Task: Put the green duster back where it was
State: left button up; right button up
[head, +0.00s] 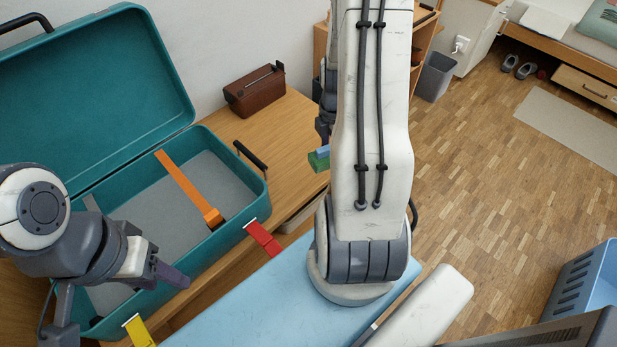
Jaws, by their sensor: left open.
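A small green block with a blue top, which looks like the green duster (318,160), shows at the right edge of the wooden desk, just left of my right arm. Dark parts of my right gripper (325,125) show directly above it. My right arm hides the rest of that gripper and part of the block, so I cannot tell whether the fingers hold it. My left gripper (122,300) is open at the lower left, over the near left part of the open teal case (222,243). Nothing shows between its fingers.
The case has a raised lid (90,80) and an orange strap (188,187). A brown box (255,92) stands on the desk (290,125). A light blue padded surface (270,300) lies in front. A grey bin (435,77) and blue crate (592,283) stand right; open floor lies between.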

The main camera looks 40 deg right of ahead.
jog(key=s+d+n, duration=0.1)
jog(key=s+n, duration=0.1)
jog(key=s+d+f+n, duration=0.1)
jog(key=s+d+n, duration=0.1)
jog(key=shift+s+d, duration=0.2)
jog(key=shift+s, duration=0.05)
jog(key=b, duration=0.3)
send_over(308, 178)
notch_tip(308, 178, down, 7)
notch_tip(308, 178, down, 4)
jog(key=shift+r+b, duration=0.25)
jog(key=shift+b, duration=0.15)
jog(key=shift+c, duration=0.5)
jog(key=o, duration=1.3)
